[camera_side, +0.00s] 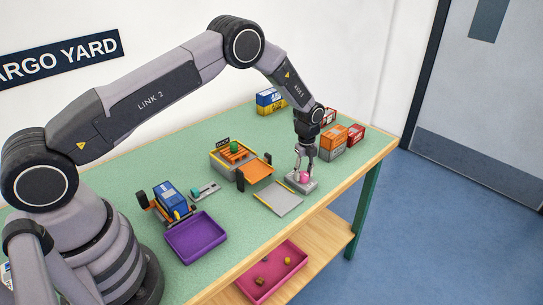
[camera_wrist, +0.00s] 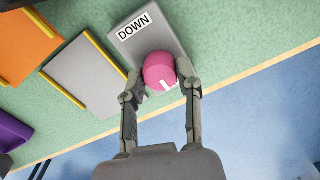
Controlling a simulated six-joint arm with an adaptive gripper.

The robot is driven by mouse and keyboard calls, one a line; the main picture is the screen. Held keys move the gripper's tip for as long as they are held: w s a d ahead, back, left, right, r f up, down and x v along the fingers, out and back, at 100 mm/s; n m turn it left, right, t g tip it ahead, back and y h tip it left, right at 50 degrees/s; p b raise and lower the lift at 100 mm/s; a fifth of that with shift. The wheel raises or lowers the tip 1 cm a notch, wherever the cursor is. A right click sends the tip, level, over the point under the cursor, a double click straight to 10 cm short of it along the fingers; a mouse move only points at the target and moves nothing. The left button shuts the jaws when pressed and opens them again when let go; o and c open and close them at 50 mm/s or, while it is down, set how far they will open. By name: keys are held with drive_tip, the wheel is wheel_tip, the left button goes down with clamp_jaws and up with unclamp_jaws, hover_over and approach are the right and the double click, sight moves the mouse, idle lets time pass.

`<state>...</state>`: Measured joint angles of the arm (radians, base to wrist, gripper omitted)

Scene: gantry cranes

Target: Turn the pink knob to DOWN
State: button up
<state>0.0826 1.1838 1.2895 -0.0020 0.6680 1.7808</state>
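The pink knob (camera_wrist: 160,71) sits on a grey control box (camera_wrist: 176,31). A white label reading DOWN (camera_wrist: 133,28) is at the upper left of the box in the wrist view. A white mark shows on the knob's lower side, facing away from that label. My gripper (camera_wrist: 160,75) has one finger on each side of the knob, with what look like narrow gaps; it looks open around it. In the side view my gripper (camera_side: 304,173) reaches down over the knob (camera_side: 305,177), partly hiding the box (camera_side: 303,187).
A grey plate with yellow edges (camera_side: 278,198) lies left of the box. An orange platform (camera_side: 256,170), a blue vehicle (camera_side: 169,196) and a purple tray (camera_side: 196,237) stand farther left. Containers (camera_side: 334,137) stand behind my gripper. The table's front edge is close to the box.

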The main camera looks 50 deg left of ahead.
clamp_jaws()
